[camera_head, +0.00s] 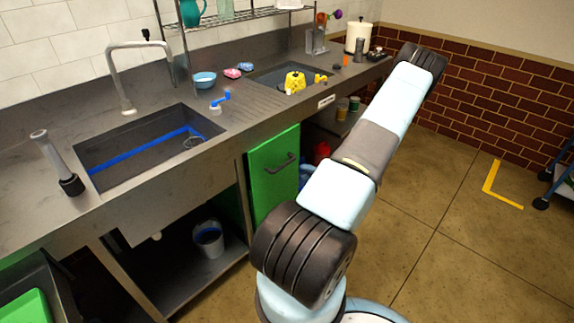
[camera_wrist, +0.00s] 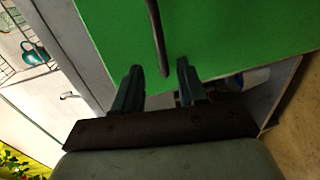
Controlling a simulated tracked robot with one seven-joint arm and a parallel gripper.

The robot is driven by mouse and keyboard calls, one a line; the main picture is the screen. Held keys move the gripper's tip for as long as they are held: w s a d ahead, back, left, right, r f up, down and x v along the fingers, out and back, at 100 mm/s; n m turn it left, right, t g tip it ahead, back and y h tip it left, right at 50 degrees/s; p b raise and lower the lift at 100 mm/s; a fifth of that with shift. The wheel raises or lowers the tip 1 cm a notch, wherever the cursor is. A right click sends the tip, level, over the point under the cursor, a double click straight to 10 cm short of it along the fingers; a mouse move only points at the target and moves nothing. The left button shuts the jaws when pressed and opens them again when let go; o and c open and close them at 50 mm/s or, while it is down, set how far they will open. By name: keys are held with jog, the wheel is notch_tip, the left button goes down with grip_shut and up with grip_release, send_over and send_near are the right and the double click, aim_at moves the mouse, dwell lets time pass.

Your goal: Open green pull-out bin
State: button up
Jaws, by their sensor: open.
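The green pull-out bin front (camera_head: 268,185) is an upright panel under the counter, roughly in line with the counter's front edge. A dark bar handle (camera_head: 285,163) is on it. In the wrist view, the green panel (camera_wrist: 225,35) fills the top and the handle (camera_wrist: 156,35) runs down towards my gripper (camera_wrist: 159,67). My gripper is open, and the handle's lower end shows between the two fingertips. I cannot tell the depth between them or any contact. In the head view my gripper does not show; my arm crosses the right of the panel.
The counter has a sink (camera_head: 150,150) with a tall faucet (camera_head: 125,75). A bucket (camera_head: 208,238) stands in an open bay left of the panel. A red item (camera_head: 321,151) sits under the counter to the right.

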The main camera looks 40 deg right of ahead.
aim_at(285, 165)
jog(key=x, duration=1.2)
jog(key=shift+w+a, duration=0.1)
jog(key=shift+w, duration=0.2)
grip_shut()
